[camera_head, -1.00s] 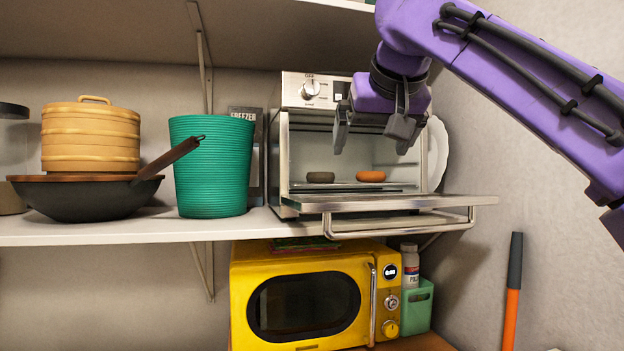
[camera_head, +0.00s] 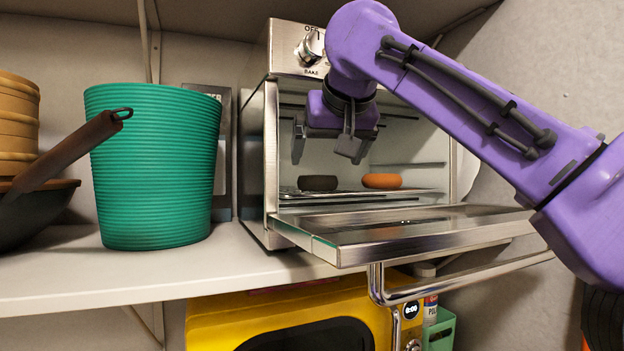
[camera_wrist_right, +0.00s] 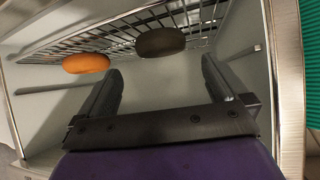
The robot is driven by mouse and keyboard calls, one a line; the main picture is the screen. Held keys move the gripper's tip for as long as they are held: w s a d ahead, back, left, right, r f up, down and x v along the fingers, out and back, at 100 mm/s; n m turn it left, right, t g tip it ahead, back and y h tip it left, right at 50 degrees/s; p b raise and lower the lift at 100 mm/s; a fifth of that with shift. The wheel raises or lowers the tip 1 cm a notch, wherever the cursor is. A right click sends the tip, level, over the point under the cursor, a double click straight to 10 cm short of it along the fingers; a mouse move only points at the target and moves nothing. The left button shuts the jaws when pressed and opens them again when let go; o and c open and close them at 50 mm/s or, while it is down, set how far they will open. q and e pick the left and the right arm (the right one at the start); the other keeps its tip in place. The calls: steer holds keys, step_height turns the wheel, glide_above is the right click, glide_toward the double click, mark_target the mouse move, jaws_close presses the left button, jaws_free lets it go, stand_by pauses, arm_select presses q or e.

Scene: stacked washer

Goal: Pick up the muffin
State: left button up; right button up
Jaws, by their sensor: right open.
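Two low, rounded baked items sit on the wire rack in the open toaster oven: a dark brown one (camera_head: 318,183) on the left and an orange-brown one (camera_head: 382,181) on the right. I cannot tell which is the muffin. The wrist view also shows the dark item (camera_wrist_right: 161,41) and the orange item (camera_wrist_right: 86,63). My right gripper (camera_head: 325,156) points down at the oven's mouth, open and empty, above and apart from both items. In the wrist view its fingers (camera_wrist_right: 161,72) have the dark item ahead between them. My left gripper is not in view.
The oven door (camera_head: 420,232) is folded down, with a handle bar (camera_head: 465,277) along its front. A green ribbed bin (camera_head: 155,165) stands left of the oven, and a dark pan (camera_head: 35,210) further left. A yellow microwave (camera_head: 240,322) is below the shelf (camera_head: 150,275).

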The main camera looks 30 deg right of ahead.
mark_target(318, 182)
steer(key=p+x, duration=0.1)
steer(key=x, duration=0.1)
steer(key=p+x, duration=0.1)
steer(key=x, duration=0.1)
steer(key=r+p+x, duration=0.1)
steer(key=p+x, duration=0.1)
steer(key=shift+w+d+f, duration=0.1)
steer(key=shift+w+f, duration=0.15)
steer(key=shift+w, duration=0.4)
steer(key=shift+w+f, duration=0.1)
steer(key=shift+f, duration=0.25)
steer(key=c, duration=0.9)
